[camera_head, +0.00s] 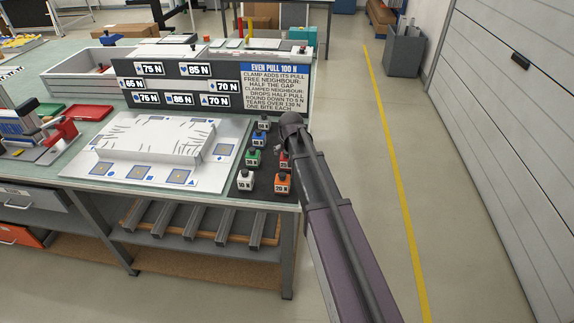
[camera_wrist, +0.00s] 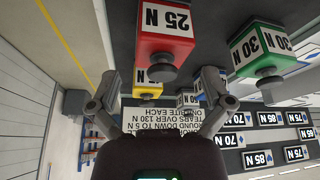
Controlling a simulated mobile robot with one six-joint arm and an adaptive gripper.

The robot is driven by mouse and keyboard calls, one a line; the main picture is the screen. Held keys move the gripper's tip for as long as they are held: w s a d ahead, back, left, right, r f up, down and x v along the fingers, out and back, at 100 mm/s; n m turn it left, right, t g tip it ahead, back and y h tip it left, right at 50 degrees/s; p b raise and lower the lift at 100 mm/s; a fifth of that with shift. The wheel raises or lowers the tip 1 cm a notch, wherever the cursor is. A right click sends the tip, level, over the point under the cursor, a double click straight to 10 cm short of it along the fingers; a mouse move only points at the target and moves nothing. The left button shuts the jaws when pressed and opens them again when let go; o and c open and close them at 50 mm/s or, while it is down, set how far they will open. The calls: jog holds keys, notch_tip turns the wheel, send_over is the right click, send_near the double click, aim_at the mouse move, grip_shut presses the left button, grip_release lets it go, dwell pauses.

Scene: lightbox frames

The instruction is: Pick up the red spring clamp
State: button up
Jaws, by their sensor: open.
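The red spring clamp (camera_wrist: 168,40) is a small block with a white face marked 25 N and a dark grey knob. It fills the upper middle of the wrist view, which looks upside down. My gripper (camera_wrist: 159,80) is open, with one finger on each side of the picture below the block. The knob appears in line with the gap between the fingers. I see no contact; the exact distance is unclear.
A green 30 N clamp (camera_wrist: 258,48) stands close at right; a yellow clamp (camera_wrist: 149,84) is beyond the red one. White (camera_head: 245,180), orange (camera_head: 283,184) and blue (camera_head: 258,139) clamps share the dark mat. A pale panel (camera_head: 190,180) lies left; a sign board (camera_head: 210,88) stands behind.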

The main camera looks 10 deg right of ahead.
aim_at(287, 156)
jog(key=shift+b+x, duration=1.3)
jog(key=shift+x, duration=0.45)
jog(key=c, duration=1.2)
